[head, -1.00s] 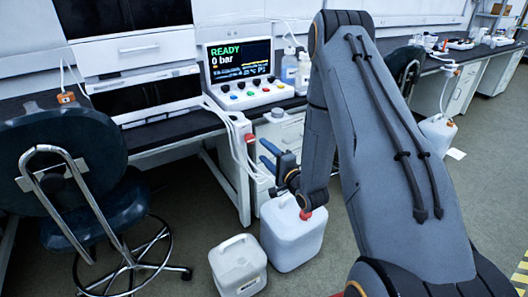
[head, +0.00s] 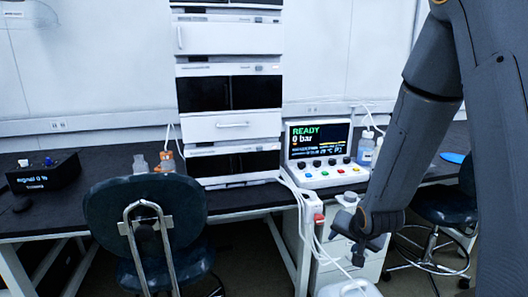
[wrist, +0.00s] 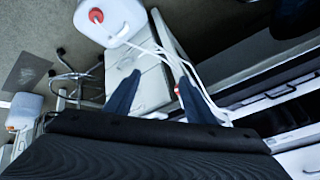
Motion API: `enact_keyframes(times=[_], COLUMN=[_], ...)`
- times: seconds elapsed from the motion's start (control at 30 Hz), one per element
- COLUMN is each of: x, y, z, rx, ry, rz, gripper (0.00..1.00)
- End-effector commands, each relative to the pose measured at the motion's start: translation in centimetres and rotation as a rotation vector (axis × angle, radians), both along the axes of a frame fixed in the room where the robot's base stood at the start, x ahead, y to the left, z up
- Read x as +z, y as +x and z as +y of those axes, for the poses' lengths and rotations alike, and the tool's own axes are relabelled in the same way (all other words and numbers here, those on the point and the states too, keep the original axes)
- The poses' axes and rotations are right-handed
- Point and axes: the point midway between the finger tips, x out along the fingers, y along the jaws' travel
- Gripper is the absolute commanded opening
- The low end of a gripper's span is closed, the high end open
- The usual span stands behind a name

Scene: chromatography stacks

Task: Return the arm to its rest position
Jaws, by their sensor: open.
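My arm comes down from the upper right of the head view, with my gripper (head: 364,250) low at its end, in front of the bench and drawer cabinet. In the wrist view its two blue-grey fingers (wrist: 160,95) stand well apart with nothing held between them. White tubes and the cabinet show behind them.
The control unit (head: 323,155) reads READY, 0 bar, left of my arm. A chair (head: 145,225) stands before the instrument stack (head: 228,90). A white container (head: 348,288) is partly cut off below my gripper. In the wrist view a red-capped container (wrist: 110,18) lies beyond the fingers.

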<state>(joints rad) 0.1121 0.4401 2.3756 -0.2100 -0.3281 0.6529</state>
Motion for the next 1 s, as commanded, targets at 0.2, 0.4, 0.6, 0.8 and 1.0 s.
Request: enact_keyframes(times=[0.2,0.4,0.6,0.8,1.0], x=[5.2,8.6,9.9,9.9,9.9], y=[-11.0,-20.2,-24.1,-24.4,-24.3], z=[1.8,3.7,4.6,4.6,4.6], rx=[0.216,0.419,0.514,0.521,0.519], ry=[-0.149,-0.178,-0.17,-0.169,-0.169], rz=[0.312,0.538,0.628,0.634,0.634], gripper=[0.5,0.5,0.5,0.5,0.5])
